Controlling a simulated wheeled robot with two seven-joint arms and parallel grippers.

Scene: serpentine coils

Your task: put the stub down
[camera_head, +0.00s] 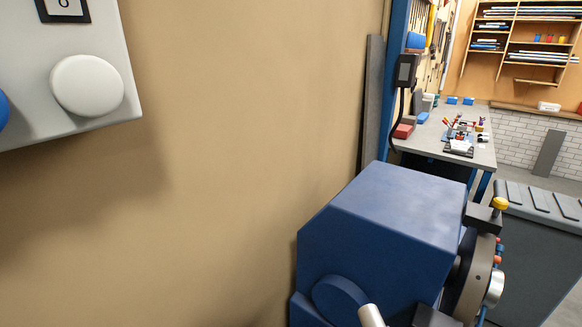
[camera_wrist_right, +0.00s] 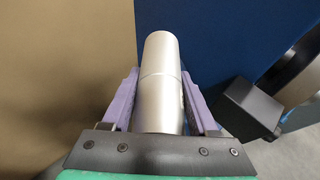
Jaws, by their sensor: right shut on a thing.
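The stub is a silvery, smooth cylinder (camera_wrist_right: 160,85) with a seam around it. In the right wrist view it stands between the two purple fingers of my right gripper (camera_wrist_right: 160,100), which is shut on it. Its far end reaches past the fingertips in front of a blue surface. The end of the stub also shows at the bottom edge of the head view (camera_head: 370,316), in front of the blue machine; the gripper itself is below that frame. My left gripper is not in view.
A blue machine (camera_head: 385,220) with a round dark disc (camera_head: 472,280) stands close at the lower right. A tan wall (camera_head: 240,130) fills the middle, with a grey box (camera_head: 55,95) bearing a white knob at upper left. A workbench (camera_head: 478,152) with small items stands farther back.

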